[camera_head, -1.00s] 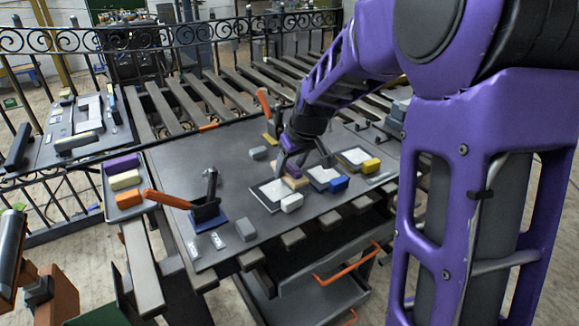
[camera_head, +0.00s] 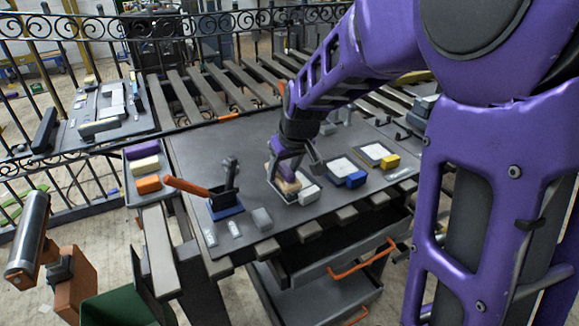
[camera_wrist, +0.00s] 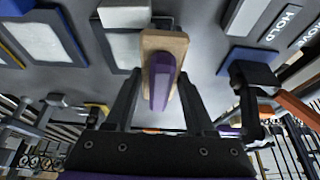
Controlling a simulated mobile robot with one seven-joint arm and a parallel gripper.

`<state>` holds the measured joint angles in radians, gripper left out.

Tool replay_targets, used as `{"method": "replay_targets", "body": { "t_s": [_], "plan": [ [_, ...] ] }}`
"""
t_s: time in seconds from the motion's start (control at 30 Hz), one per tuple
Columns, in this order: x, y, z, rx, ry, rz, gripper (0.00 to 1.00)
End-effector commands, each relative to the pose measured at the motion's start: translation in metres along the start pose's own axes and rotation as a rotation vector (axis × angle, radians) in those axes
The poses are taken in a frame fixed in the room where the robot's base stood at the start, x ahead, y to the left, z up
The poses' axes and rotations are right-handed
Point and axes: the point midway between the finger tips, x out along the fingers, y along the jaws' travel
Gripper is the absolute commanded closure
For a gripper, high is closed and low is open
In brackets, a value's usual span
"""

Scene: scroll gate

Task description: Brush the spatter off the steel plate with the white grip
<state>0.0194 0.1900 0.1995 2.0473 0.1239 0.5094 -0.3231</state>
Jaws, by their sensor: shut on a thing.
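My gripper (camera_head: 287,168) is shut on a brush with a purple handle (camera_wrist: 162,82) and a tan wooden block (camera_wrist: 164,42). The steel plate with the white grip (camera_head: 310,194) lies flat in a dark frame on the grey bench top. This plate (camera_wrist: 122,48) also shows in the wrist view, with the brush block over its side. Contact between bristles and plate cannot be told, and spatter under the brush is hidden. Two similar plates lie to the right in the head view, one with a blue grip (camera_head: 356,179), one with a yellow grip (camera_head: 390,161).
A blue-based stand with an orange handle (camera_head: 186,187) is left of the plate. A grey block (camera_head: 262,218) sits near the front edge. A side tray holds purple, cream and orange blocks (camera_head: 148,185). Slats and an iron railing lie behind.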

Motion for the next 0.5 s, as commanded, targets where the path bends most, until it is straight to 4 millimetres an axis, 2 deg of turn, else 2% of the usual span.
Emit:
{"method": "replay_targets", "body": {
  "t_s": [0.33,0.5],
  "plan": [
    [0.004,0.000,-0.011,0.002,0.001,0.000,0.90],
    [0.005,0.010,-0.011,0.003,0.001,0.001,0.90]
  ]
}}
